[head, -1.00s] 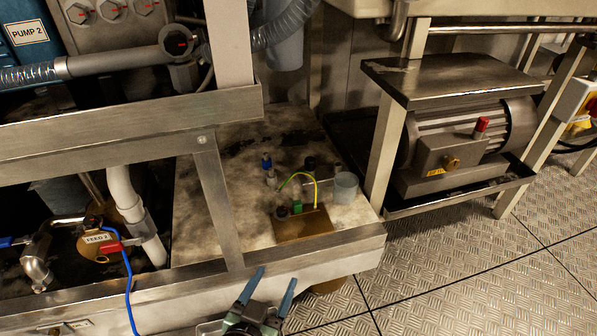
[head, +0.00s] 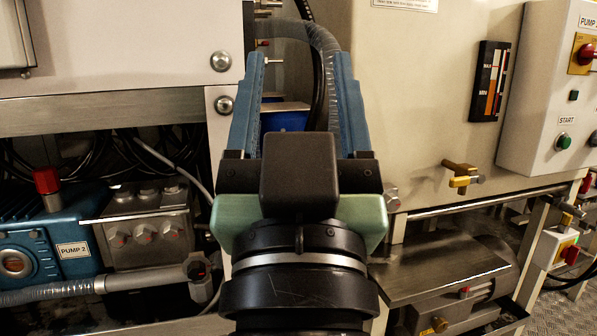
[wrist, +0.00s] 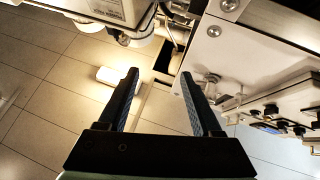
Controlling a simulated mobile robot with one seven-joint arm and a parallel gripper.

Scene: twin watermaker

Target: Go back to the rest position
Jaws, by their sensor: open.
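My gripper (head: 299,75) is raised in front of the watermaker in the head view, its two blue fingers spread wide apart and pointing up and away. Nothing is between the fingertips. In the wrist view my gripper (wrist: 160,82) is also open and empty, with tiled surface and machine parts beyond it. The fingers appear in front of a grey hose (head: 318,38) and a gap between the panels; I cannot tell how far apart they are from these.
Blue PUMP 2 (head: 45,235) is at the lower left. A cream cabinet (head: 430,90) with a brass valve (head: 461,176) stands at right, beside a control box (head: 545,100) with a START button. A steel shelf (head: 440,265) sits below. A metal frame beam (head: 110,108) crosses the left.

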